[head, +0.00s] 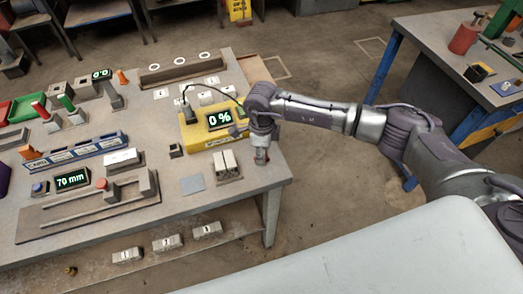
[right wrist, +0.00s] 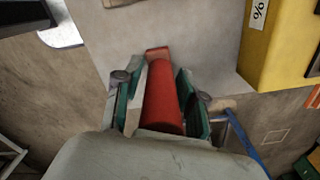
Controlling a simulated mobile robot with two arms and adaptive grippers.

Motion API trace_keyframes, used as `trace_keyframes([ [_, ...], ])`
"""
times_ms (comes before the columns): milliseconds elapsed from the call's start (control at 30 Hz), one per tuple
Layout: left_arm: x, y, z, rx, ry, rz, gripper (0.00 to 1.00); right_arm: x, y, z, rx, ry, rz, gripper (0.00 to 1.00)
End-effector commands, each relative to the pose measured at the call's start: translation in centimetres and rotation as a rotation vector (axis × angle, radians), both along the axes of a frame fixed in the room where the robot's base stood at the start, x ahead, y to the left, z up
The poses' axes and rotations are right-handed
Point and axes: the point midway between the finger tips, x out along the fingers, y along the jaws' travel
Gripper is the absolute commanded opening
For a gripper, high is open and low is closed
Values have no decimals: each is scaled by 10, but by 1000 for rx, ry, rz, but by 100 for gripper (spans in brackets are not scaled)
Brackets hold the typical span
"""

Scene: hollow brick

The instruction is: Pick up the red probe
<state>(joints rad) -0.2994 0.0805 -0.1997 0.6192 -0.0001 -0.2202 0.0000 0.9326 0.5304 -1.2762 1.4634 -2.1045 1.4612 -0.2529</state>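The red probe (right wrist: 163,100) is a red cylinder in the right wrist view, lying lengthwise between the fingers of my right gripper (right wrist: 160,92). The green-lined fingers stand close on both sides of it; I cannot tell whether both press on it. In the head view my right gripper (head: 262,150) points down at the right edge of the grey table (head: 165,215), and a little red shows at its lower end. Its palm side hides part of the probe. My left gripper is not in view.
A yellow meter box (head: 207,138) reading 0 % stands just left of my right gripper, with a black cable. A blue-legged bench (head: 440,60) is at the right. Open floor lies between bench and table.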

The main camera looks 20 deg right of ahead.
Motion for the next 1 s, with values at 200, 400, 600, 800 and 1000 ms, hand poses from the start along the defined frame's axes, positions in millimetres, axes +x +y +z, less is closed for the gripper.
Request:
trace_keyframes([
  [200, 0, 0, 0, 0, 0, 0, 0, 0, 0, 1, 0, 0, 0, 0],
  [400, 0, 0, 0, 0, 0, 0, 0, 0, 0, 1, 1, 0, -1, 0],
  [600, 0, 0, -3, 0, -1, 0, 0, 1, 0, 6, 2, -3, -1, 0],
  [800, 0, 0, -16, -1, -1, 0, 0, 2, 0, 29, 2, -7, 1, 0],
  [1000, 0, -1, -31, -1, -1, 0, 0, -21, -29, 58, -1, -4, -2, 0],
])
